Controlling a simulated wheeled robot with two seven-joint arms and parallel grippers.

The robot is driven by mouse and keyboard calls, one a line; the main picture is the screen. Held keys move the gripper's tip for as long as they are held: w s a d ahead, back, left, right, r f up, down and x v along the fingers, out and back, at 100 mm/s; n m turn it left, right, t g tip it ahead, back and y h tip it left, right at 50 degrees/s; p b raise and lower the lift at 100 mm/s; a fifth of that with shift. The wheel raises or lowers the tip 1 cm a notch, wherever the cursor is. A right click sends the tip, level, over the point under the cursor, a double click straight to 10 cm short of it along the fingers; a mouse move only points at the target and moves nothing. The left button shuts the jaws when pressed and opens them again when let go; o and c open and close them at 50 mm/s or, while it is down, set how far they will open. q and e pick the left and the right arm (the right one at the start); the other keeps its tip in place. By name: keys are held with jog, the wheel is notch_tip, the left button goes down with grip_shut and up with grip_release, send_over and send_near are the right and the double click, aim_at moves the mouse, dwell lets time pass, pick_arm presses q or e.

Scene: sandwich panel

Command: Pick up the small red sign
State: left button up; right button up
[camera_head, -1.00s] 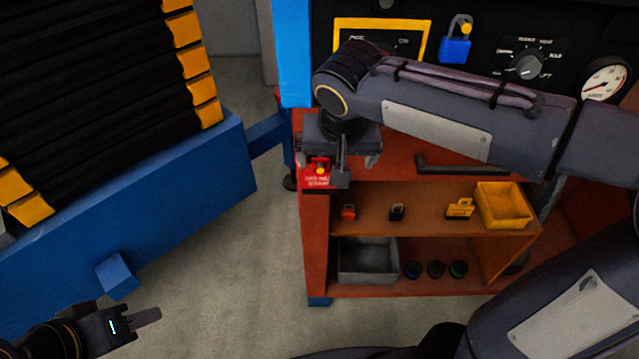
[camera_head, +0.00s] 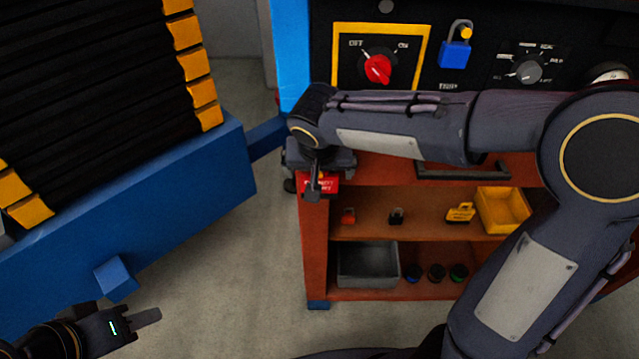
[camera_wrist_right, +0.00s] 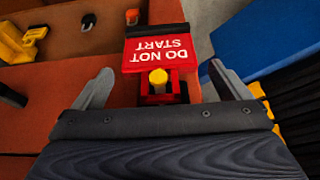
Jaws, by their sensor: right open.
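The small red sign (camera_wrist_right: 160,55) reads "DO NOT START" upside down in the right wrist view, with a yellow knob and a red clip below it. In the head view the sign (camera_head: 325,184) is at the upper left corner of the red cabinet, partly covered by my right gripper. My right gripper (camera_wrist_right: 165,88) is open, its two fingers on either side of the sign's lower part with gaps to it. It also shows in the head view (camera_head: 316,185). My left gripper (camera_head: 147,317) is low at the left, far from the sign; its jaw opening is unclear.
The red cabinet (camera_head: 313,255) has shelves with a yellow bin (camera_head: 505,208), a grey bin (camera_head: 367,284) and small padlocks. Above is a panel with a red switch (camera_head: 377,68) and a blue padlock (camera_head: 455,52). A blue machine (camera_head: 190,185) stands left; floor lies between.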

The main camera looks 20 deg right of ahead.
jog(key=c, duration=1.1)
jog(key=shift+r, duration=0.1)
